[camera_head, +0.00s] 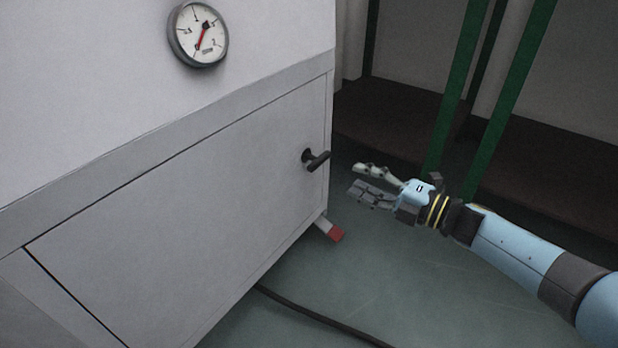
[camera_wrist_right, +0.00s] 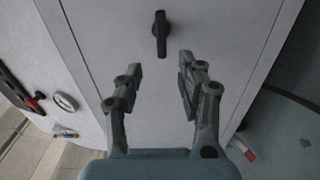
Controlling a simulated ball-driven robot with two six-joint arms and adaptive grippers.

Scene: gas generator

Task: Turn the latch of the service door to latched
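The service door (camera_head: 190,210) is a large grey panel on the front of the generator cabinet, and it looks closed. Its latch (camera_head: 316,160) is a small black handle near the door's right edge; it also shows in the right wrist view (camera_wrist_right: 161,33). My right gripper (camera_head: 357,178) is to the right of the latch and apart from it. In the right wrist view its two fingers (camera_wrist_right: 160,72) are spread, with nothing between them, and the latch lies just beyond the tips. My left gripper is not in view.
A round gauge (camera_head: 198,35) with a red needle sits above the door. A red-tipped foot (camera_head: 335,233) sticks out at the cabinet's lower corner. A black cable (camera_head: 320,318) lies on the floor. Green posts (camera_head: 510,90) stand behind my right arm.

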